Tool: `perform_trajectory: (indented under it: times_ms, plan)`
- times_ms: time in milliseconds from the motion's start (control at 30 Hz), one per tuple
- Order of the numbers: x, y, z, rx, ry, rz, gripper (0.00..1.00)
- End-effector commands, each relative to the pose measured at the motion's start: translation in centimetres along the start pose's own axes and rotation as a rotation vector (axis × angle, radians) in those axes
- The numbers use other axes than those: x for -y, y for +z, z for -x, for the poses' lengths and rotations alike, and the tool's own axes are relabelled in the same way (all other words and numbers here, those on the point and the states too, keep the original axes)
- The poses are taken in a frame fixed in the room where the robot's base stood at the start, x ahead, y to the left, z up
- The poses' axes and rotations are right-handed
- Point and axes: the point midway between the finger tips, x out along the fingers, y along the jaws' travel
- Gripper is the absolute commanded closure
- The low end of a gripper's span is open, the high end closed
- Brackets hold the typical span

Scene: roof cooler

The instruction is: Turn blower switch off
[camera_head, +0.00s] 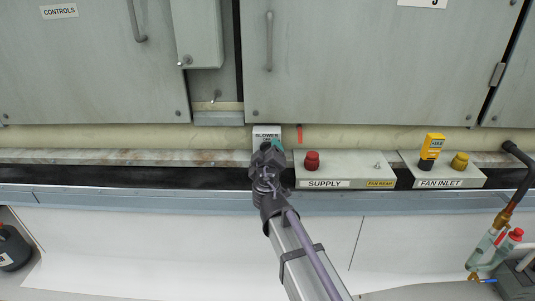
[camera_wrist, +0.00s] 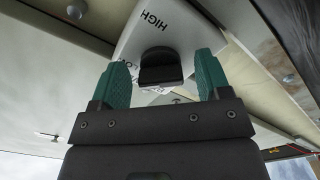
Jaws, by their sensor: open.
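The blower switch plate (camera_head: 267,131), with a "BLOWER" label, stands at the ledge in the middle of the head view, partly hidden by my gripper (camera_head: 272,148). In the wrist view the pale plate (camera_wrist: 150,28) shows "HIGH" and part of a "LOW" mark; other lettering is partly hidden. A black switch knob (camera_wrist: 160,76) sticks out from it. My gripper (camera_wrist: 161,62) is open, with one teal finger on each side of the knob in the picture. Gaps show on both sides, and I see no contact. How deep the fingers reach along the knob is unclear.
Right of the switch stand a "SUPPLY" box (camera_head: 343,170) with a red knob (camera_head: 312,160) and a "FAN INLET" box (camera_head: 440,172) with a yellow meter (camera_head: 432,146). Grey cabinet doors (camera_head: 360,60) with handles rise behind. A pale open surface lies in front.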

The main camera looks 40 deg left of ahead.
Motion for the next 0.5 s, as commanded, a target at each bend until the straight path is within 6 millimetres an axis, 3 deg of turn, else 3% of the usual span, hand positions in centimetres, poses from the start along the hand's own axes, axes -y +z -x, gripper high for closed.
perform_trajectory:
  times_ms: [67, 500]
  plan:
    - [0.00, 0.01, 0.04, 0.000, 0.000, 0.000, 0.30]
    - [0.00, 0.01, 0.06, 0.000, 0.000, 0.000, 0.72]
